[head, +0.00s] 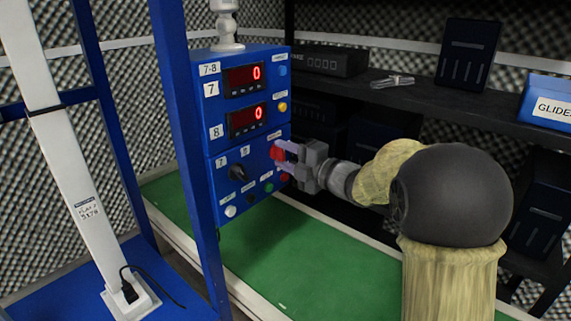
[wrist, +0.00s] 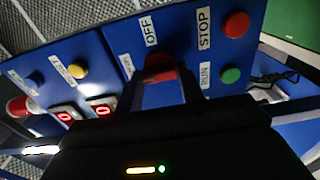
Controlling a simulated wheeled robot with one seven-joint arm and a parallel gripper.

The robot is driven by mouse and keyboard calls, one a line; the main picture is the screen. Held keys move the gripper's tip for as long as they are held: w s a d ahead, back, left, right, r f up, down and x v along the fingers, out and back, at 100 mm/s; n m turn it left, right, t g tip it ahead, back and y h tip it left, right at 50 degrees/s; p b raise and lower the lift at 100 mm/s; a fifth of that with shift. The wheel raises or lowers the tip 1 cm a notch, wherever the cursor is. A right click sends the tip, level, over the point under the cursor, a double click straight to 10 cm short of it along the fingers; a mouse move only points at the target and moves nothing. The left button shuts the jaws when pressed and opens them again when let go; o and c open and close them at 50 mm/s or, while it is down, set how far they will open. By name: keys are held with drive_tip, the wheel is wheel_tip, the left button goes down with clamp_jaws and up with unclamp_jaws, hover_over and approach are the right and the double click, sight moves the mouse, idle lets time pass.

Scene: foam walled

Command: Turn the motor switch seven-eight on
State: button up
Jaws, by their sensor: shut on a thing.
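A blue control box (head: 215,135) with a "7-8" label stands on the left of the head view. On it is a red switch (head: 277,152), which also shows in the wrist view (wrist: 157,66) with an "OFF" label (wrist: 150,31) beside it. My gripper (head: 284,161) reaches the box from the right. Its two fingers are closed around the red switch, one on each side in the wrist view (wrist: 160,88). The fingers hide part of the switch and the small label near it, so its exact angle is hard to tell.
Near the switch are a red STOP button (wrist: 236,24) and a green RUN button (wrist: 230,75). A dark selector knob (head: 237,173), a yellow button (head: 282,107) and two red displays (head: 245,78) reading 0 share the box. A dark shelf (head: 430,97) stands behind.

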drive_tip(key=shift+f, duration=0.1)
idle(0.3)
drive_tip(key=o, duration=1)
drive_tip(key=p+v, duration=0.3)
drive_tip(key=v, duration=1.4)
drive_tip(key=shift+s+d, duration=0.2)
